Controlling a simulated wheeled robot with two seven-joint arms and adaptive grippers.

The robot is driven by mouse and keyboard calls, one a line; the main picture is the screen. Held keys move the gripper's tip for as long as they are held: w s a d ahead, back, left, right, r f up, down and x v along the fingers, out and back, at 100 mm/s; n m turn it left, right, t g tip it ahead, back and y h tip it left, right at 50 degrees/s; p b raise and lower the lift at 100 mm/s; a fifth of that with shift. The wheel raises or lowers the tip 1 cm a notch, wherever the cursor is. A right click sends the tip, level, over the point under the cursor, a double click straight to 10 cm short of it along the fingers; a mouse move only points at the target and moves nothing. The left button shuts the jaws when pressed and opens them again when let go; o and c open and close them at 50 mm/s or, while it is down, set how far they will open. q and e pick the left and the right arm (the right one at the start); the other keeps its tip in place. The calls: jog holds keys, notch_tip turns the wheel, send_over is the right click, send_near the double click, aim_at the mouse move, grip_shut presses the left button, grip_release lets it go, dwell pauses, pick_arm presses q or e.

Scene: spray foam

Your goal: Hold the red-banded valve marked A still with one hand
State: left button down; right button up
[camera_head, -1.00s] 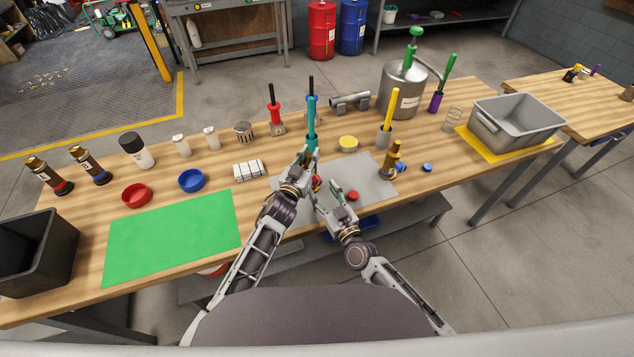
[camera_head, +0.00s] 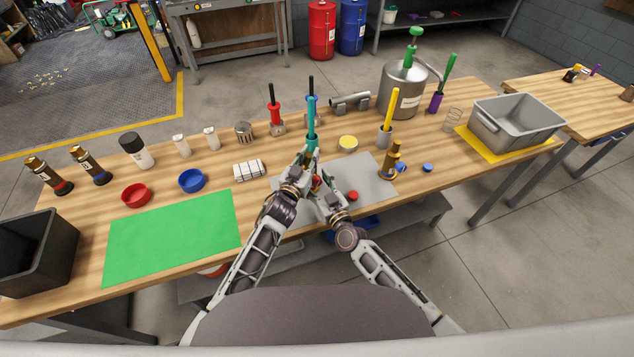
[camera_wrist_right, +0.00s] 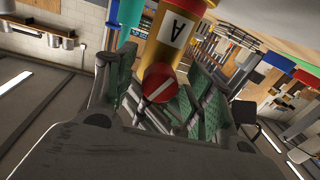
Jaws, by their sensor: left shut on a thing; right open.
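The valve marked A (camera_wrist_right: 178,35) shows large in the right wrist view, a yellow body with a black A on a white label and a red part. In the head view only a little of it (camera_head: 316,183) shows between my grippers. My right gripper (camera_wrist_right: 165,95) is open, its green pads on either side of the valve's red end. I cannot tell whether they touch it. My left gripper (camera_head: 304,156) is shut at the lower part of a teal tool (camera_head: 311,130), just behind the valve; its fingers partly hide the grip.
A grey mat (camera_head: 365,178) lies under the grippers, with a red cap (camera_head: 352,196) beside the right one. A brass valve (camera_head: 392,160) stands at the right, near a blue cap (camera_head: 427,167). A striped cloth (camera_head: 249,171) lies left. The green mat (camera_head: 170,235) is clear.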

jog(key=shift+c, duration=0.2)
jog(key=c, duration=1)
jog(key=shift+m, duration=2.2)
jog(key=o, duration=1)
jog(key=shift+o, duration=0.2)
